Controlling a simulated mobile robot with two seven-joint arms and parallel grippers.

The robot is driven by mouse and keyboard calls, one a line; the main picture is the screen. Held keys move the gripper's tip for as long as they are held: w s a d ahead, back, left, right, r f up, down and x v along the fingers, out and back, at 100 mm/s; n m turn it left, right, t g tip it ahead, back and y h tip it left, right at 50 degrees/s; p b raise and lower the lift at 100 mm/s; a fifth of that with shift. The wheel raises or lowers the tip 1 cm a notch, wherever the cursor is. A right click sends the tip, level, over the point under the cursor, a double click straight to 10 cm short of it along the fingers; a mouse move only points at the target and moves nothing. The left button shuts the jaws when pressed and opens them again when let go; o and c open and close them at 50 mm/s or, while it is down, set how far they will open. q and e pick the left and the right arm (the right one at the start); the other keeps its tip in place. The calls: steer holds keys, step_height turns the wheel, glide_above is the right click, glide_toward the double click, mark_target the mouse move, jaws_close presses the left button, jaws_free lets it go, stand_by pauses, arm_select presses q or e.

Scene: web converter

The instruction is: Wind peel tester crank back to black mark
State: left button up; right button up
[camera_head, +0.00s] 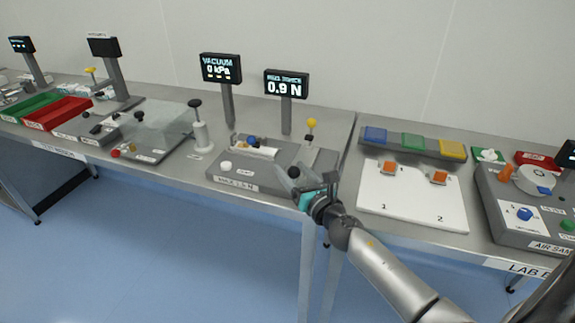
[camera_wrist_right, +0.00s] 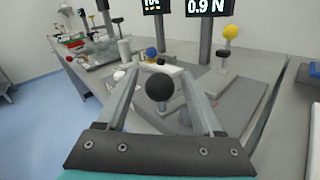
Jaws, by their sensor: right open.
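The peel tester (camera_head: 228,178) is a grey box on the bench, with a white button, a blue knob (camera_head: 251,140) and a yellow-knobbed lever (camera_head: 311,123) at its right. Its display (camera_head: 286,84) reads 0.9 N. My right gripper (camera_head: 301,182) is over the tester's front right part. In the right wrist view, a round black knob (camera_wrist_right: 159,87), apparently the crank's handle, lies between the open fingers of my right gripper (camera_wrist_right: 157,76). I see gaps on both sides, so the fingers do not appear closed on it. I cannot make out the black mark. My left gripper is not in view.
Left of the tester stand a white post with a black top (camera_head: 200,132) and a vacuum display (camera_head: 221,68). To the right lie a white board (camera_head: 412,203) with orange blocks and a grey air-sampler box (camera_head: 490,200). Blue floor is clear in front.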

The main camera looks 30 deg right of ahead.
steer(key=shift+w, duration=1.25)
steer(key=shift+c, duration=0.4)
jaws_close()
